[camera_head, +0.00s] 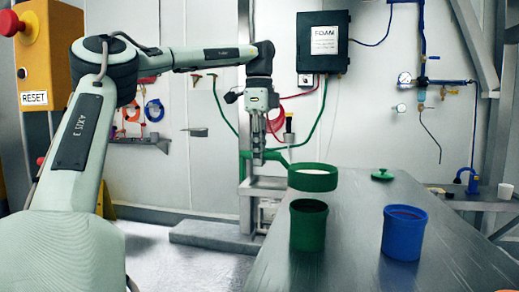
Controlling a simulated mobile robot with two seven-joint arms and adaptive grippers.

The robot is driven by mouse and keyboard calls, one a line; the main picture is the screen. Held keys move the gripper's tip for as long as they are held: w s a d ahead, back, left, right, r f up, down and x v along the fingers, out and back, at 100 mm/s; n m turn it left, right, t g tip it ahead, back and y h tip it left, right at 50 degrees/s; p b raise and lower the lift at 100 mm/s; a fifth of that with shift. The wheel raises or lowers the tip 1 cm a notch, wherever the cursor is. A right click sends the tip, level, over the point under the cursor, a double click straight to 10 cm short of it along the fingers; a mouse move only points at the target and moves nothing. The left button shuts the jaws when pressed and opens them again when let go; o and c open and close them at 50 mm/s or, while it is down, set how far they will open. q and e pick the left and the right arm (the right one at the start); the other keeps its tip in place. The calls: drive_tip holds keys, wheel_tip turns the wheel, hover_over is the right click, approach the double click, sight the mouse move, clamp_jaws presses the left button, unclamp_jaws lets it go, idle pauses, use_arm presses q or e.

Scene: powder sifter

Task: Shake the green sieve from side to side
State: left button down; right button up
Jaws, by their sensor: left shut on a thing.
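The green sieve (313,181) is a round green-rimmed pan with a pale inside, just above and behind the green container in the picture. My left gripper (258,158) points down at the sieve's left side and is shut on its handle, which is partly hidden by the fingers. The sieve looks roughly level. I cannot tell how high it is above the table. The green container (309,229) stands upright on the table below the sieve. My right gripper is not in view.
A blue container (403,235) stands upright at the right on the dark metal table (350,255). A small green lid (382,175) lies farther back. The table between the two containers is clear. Hoses and a black box (323,42) are on the wall behind.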

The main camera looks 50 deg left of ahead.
use_arm(q)
drive_tip(key=shift+f, duration=1.15)
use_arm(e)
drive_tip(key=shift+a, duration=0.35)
